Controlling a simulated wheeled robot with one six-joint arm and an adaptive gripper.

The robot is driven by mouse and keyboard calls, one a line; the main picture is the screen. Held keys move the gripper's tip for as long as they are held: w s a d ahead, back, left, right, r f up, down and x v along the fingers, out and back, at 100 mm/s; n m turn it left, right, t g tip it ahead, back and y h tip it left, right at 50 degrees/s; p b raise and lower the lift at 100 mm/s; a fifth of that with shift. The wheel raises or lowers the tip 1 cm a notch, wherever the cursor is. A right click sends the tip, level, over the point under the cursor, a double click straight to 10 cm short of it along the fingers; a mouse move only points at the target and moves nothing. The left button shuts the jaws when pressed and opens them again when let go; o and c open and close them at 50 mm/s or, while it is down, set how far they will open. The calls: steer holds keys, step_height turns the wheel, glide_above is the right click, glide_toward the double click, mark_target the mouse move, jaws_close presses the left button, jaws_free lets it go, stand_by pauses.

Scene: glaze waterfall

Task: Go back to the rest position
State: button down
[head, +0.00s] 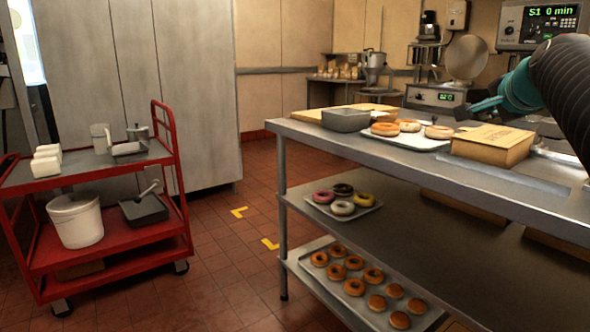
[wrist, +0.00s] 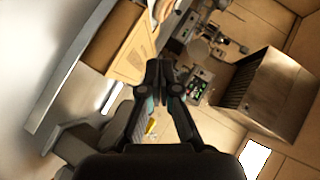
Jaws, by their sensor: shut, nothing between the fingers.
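My gripper (wrist: 165,72) shows in the wrist view with its two fingers meeting at the tips, shut and empty. In the head view my arm comes in at the upper right. The gripper (head: 478,108) there is a dark shape with teal parts, above the far side of the steel worktable (head: 400,160). It is partly hidden by my own arm, and I cannot tell its exact height over the table.
A red cart (head: 110,230) stands left. The tiled floor between is clear.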

steer(key=s+a+f+n+g+y, duration=0.25)
steer(key=s+a+f+n, duration=0.25)
steer(key=s+a+f, duration=0.5)
steer(key=s+a+f+n+g+y, duration=0.1)
steer(key=s+a+f+n+g, duration=0.2)
steer(key=s+a+f+n, duration=0.7)
steer(key=s+f+g, duration=0.1)
steer(key=s+f, duration=0.2)
steer(key=f, duration=0.4)
steer(key=s+a+f+g, duration=0.1)
steer(key=s+f, duration=0.2)
steer(key=f, duration=0.4)
steer(key=shift+s+a+n, duration=0.2)
steer(key=shift+s+n, duration=0.05)
steer(key=shift+n, duration=0.05)
steer(key=shift+f+h, duration=0.1)
steer(key=shift+h, duration=0.15)
